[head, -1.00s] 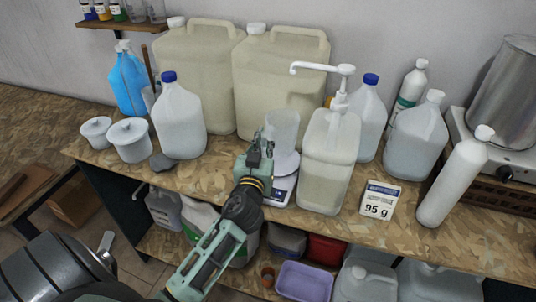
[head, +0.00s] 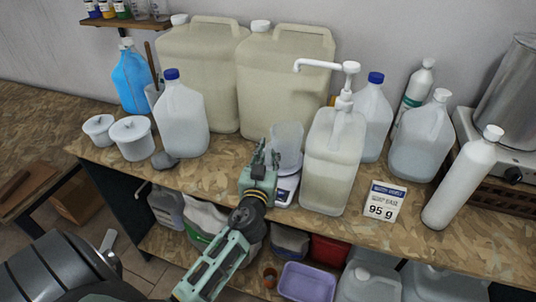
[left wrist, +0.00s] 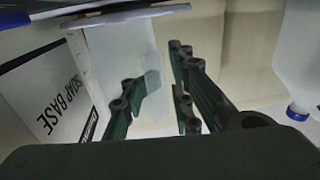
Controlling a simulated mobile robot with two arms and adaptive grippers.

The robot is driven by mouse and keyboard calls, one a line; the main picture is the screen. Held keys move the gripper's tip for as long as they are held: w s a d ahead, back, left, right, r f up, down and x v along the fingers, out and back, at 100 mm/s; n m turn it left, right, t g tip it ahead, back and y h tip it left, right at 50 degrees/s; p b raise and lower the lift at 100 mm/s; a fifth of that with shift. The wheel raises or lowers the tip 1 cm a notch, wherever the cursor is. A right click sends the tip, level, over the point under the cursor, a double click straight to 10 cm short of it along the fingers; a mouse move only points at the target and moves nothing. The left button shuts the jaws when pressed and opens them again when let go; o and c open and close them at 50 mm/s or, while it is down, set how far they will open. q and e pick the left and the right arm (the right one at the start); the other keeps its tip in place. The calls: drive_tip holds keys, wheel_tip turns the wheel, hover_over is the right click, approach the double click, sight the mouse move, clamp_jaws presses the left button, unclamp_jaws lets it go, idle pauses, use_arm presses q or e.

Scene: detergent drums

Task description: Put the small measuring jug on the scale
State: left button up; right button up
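The small measuring jug (head: 287,142) is translucent and stands upright on the plate of the white scale (head: 285,190), between the big drums and the pump bottle. In the left wrist view, which looks upside down, the jug (left wrist: 120,50) meets the scale plate (left wrist: 130,17) at the top. My left gripper (head: 267,150) is just left of and in front of the jug. Its fingers (left wrist: 158,70) are apart, with the jug beside and behind one finger. I cannot tell whether a finger touches it. The scale's display is too small to read. My right gripper is not in view.
A pump bottle (head: 332,165) stands close to the right of the scale, with a 95 g card (head: 384,201) beyond it. Two large drums (head: 285,85) stand behind. A white jug (head: 180,120) and lidded tubs (head: 132,138) are left.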

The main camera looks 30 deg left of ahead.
use_arm(q)
drive_tip(key=shift+o, duration=0.9)
drive_tip(key=shift+r, duration=0.15)
drive_tip(key=b+v, duration=0.3)
drive_tip(key=v, duration=0.9)
drive_tip(key=shift+b, duration=0.35)
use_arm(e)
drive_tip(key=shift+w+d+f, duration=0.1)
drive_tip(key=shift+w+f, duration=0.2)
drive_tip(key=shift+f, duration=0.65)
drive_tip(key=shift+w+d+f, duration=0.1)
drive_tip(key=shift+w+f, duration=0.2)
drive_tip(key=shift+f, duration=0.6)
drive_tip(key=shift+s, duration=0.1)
